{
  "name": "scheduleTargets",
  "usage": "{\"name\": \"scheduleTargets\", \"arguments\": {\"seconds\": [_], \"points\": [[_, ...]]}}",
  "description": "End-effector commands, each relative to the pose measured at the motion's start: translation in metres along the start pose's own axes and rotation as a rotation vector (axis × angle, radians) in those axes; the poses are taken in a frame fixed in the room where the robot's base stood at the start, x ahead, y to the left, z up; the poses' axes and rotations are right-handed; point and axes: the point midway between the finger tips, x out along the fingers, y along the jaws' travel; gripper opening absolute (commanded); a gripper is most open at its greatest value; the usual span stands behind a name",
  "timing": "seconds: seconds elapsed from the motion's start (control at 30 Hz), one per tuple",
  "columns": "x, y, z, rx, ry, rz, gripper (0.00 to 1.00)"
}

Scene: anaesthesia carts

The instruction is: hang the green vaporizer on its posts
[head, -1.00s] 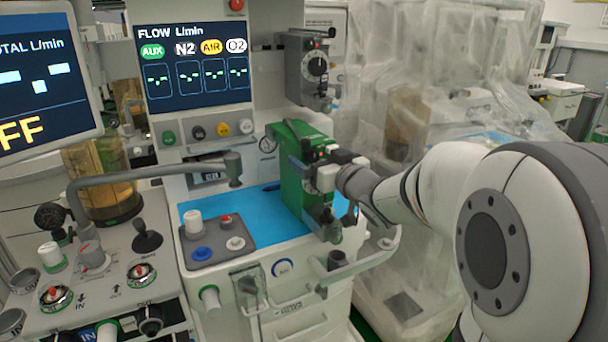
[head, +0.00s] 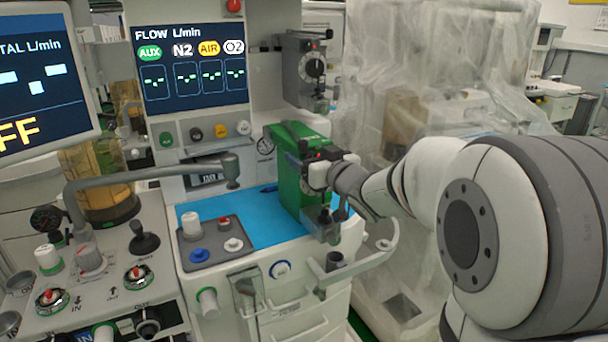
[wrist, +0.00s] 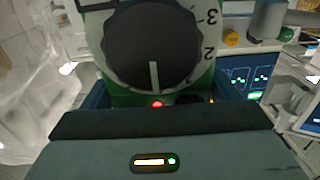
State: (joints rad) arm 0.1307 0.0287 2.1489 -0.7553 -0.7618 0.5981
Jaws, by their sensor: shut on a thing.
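The green vaporizer (head: 286,165) stands upright over the blue mat, at the right of the machine's work surface. I cannot tell whether its base touches the mat. My gripper (head: 312,172) is shut on it from the right front side. A grey vaporizer (head: 305,70) hangs on the machine's back wall, above and behind the green one. I cannot make out any bare posts.
The blue mat (head: 262,218) has clear room left of the vaporizer. A grey knob tray (head: 216,246) sits at its front left. A bent grey pipe (head: 150,173) crosses at left. A rail (head: 370,260) curves along the front right. A plastic-covered machine (head: 430,90) stands behind.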

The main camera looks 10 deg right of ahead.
Motion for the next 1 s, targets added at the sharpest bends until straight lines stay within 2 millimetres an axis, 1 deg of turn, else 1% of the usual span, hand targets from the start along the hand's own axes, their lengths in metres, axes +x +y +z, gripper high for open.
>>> {"name": "scheduleTargets", "arguments": {"seconds": [0.03, 0.07, 0.5, 0.53, 0.7, 0.8, 0.87, 1.0], "points": [[0.0, 0.0, 0.0, 0.0, 0.0, 0.0, 0.51], [0.0, 0.0, 0.0, 0.0, 0.0, 0.0, 0.48], [0.0, 0.001, 0.0, 0.0, 0.0, 0.001, 0.12], [0.0, 0.0, -0.004, -0.001, 0.008, 0.0, 0.11], [0.0, 0.001, -0.004, -0.001, 0.007, 0.0, 0.11], [0.0, 0.001, -0.007, -0.001, 0.008, 0.001, 0.11], [0.0, 0.001, -0.013, -0.002, 0.009, 0.001, 0.11], [-0.001, 0.001, -0.035, -0.004, 0.011, 0.001, 0.11]]}}
